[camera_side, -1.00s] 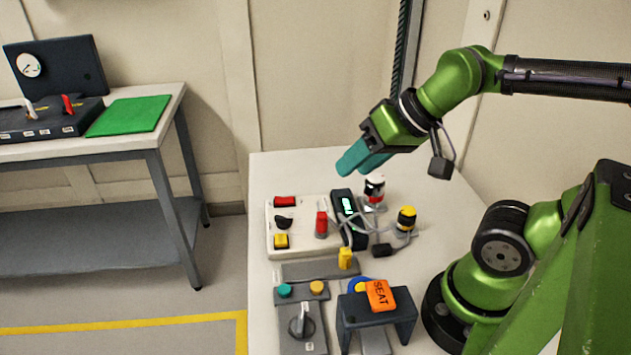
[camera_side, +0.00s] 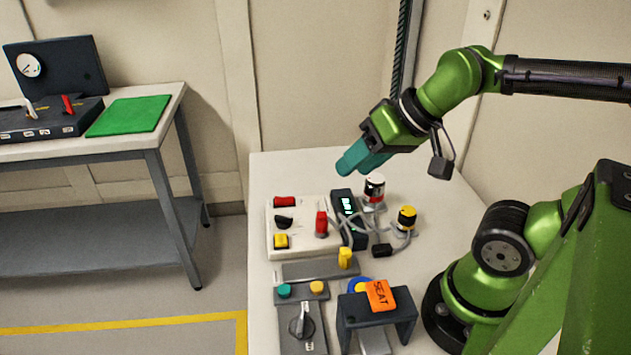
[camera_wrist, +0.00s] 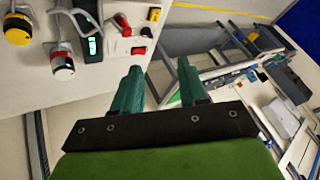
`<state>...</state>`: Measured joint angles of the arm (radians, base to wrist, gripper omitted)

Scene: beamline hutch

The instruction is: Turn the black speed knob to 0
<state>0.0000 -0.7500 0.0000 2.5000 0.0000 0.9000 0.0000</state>
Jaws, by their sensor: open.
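My gripper (camera_side: 354,166) has teal fingers and hangs above the far part of the table, up and to the right of the knob, touching nothing. In the wrist view its fingers (camera_wrist: 160,66) are apart and empty.
Beside the panel's red lever (camera_side: 322,224) stand a dark box with a lit display (camera_side: 348,206), cables, a red-and-white knob (camera_side: 375,189) and a yellow-topped one (camera_side: 407,217). Nearer are a grey switch box (camera_side: 301,342) and a dark stand with an orange SEAT tag (camera_side: 380,295).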

